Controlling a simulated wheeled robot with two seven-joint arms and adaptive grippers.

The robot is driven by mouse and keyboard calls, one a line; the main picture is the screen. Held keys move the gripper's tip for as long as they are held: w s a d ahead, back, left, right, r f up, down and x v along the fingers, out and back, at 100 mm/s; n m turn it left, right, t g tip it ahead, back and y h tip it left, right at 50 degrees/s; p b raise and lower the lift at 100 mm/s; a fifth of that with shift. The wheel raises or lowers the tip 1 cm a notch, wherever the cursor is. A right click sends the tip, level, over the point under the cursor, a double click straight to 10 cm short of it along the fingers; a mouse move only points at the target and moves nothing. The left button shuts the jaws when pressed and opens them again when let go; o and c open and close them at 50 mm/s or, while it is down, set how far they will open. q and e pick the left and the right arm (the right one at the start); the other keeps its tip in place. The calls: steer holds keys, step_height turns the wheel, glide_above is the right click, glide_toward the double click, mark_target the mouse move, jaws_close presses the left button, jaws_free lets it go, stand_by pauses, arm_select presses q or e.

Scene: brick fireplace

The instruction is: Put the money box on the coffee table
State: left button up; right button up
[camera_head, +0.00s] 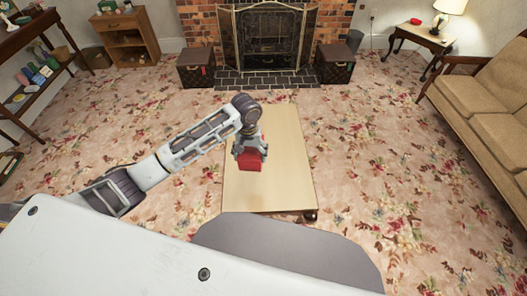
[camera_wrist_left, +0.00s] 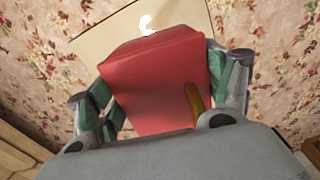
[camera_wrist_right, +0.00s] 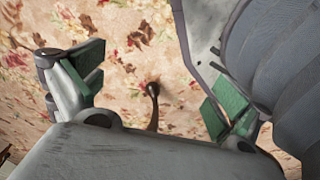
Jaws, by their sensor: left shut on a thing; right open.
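The red money box (camera_head: 250,160) is held by my left gripper (camera_head: 249,146), over the pale wooden coffee table (camera_head: 285,175). In the left wrist view the money box (camera_wrist_left: 155,75) sits between the green finger pads of the left gripper (camera_wrist_left: 165,95), with a brownish-gold part on its side. The coffee table (camera_wrist_left: 105,35) shows behind it. I cannot tell for sure whether the box touches the table top. My right gripper (camera_wrist_right: 150,95) is open and empty above the carpet in the right wrist view; it is out of sight in the head view.
The coffee table top is otherwise bare. A sofa (camera_head: 490,95) stands at the right, a fireplace (camera_head: 268,40) at the back between two trunks (camera_head: 196,68). A side table (camera_head: 420,38) with a lamp is at the back right. Shelves (camera_head: 35,75) line the left. Floral carpet lies around the table.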

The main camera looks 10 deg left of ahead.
arm_select(q)
step_height(320, 180, down, 15)
steer(key=d+n+b, duration=0.1)
steer(key=b, duration=1)
steer(key=shift+w+d+n, duration=0.25)
steer(key=shift+w+n, duration=0.05)
steer(key=shift+w, duration=0.05)
arm_select(e)
steer(key=w+a, duration=0.2)
steer(key=w, duration=0.5)
steer(key=shift+w+a+r, duration=0.25)
steer(key=shift+a+r, duration=0.1)
steer(key=shift+r, duration=0.05)
arm_select(q)
steer(key=shift+f+b, duration=0.15)
steer(key=shift+b, duration=0.15)
arm_select(e)
steer(key=shift+r, duration=0.1)
arm_select(q)
steer(key=shift+f+b, duration=0.8)
steer(key=shift+f, duration=2)
arm_select(e)
steer(key=shift+w+a+r, duration=0.1)
steer(key=shift+a+r, duration=0.15)
steer(key=shift+r, duration=0.6)
steer(key=shift+w+a+r, duration=0.1)
steer(key=shift+a+r, duration=0.1)
steer(key=shift+r, duration=0.65)
steer(key=shift+a+r, duration=0.25)
steer(key=shift+r, duration=0.6)
